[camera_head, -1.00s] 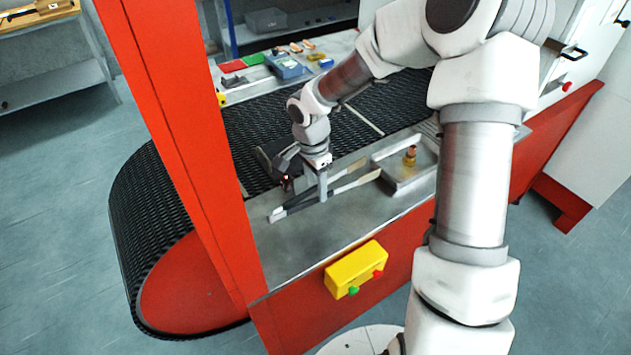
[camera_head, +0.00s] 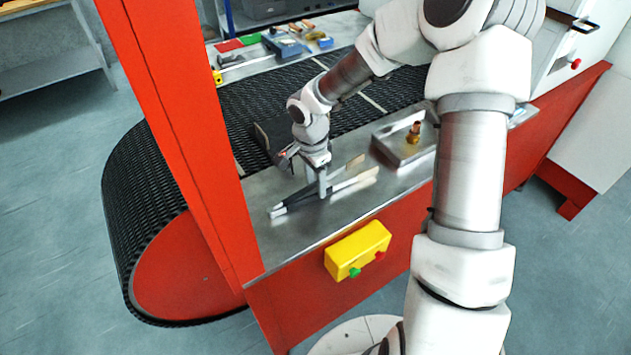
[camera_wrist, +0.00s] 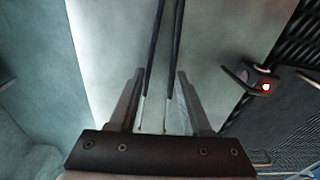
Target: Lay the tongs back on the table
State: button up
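The tongs (camera_head: 340,184) are long and thin, with dark middles and pale ends, and their two arms spread apart toward the right. My gripper (camera_head: 322,192) is around their middle, over the metal side table (camera_head: 300,235). In the wrist view, both dark arms of the tongs (camera_wrist: 151,50) run between the two fingers of my gripper (camera_wrist: 160,75), close to each finger. They move along with the gripper, so it is shut on them. They are low over the table top; I cannot tell whether they touch it.
A metal tray (camera_head: 405,156) with a brass-coloured piece (camera_head: 413,134) stands right of the tongs. The black mesh belt (camera_head: 240,115) runs behind. A red post (camera_head: 180,150) rises at left. A yellow button box (camera_head: 357,250) is on the front. The table front is clear.

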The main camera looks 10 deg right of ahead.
jog(key=o, duration=0.6)
jog(key=shift+o, duration=0.2)
jog(key=shift+r, duration=0.1)
notch_tip(320, 180, up, 17)
jog(key=a, duration=0.1)
jog(key=shift+s, duration=0.25)
jog(key=shift+r, duration=0.1)
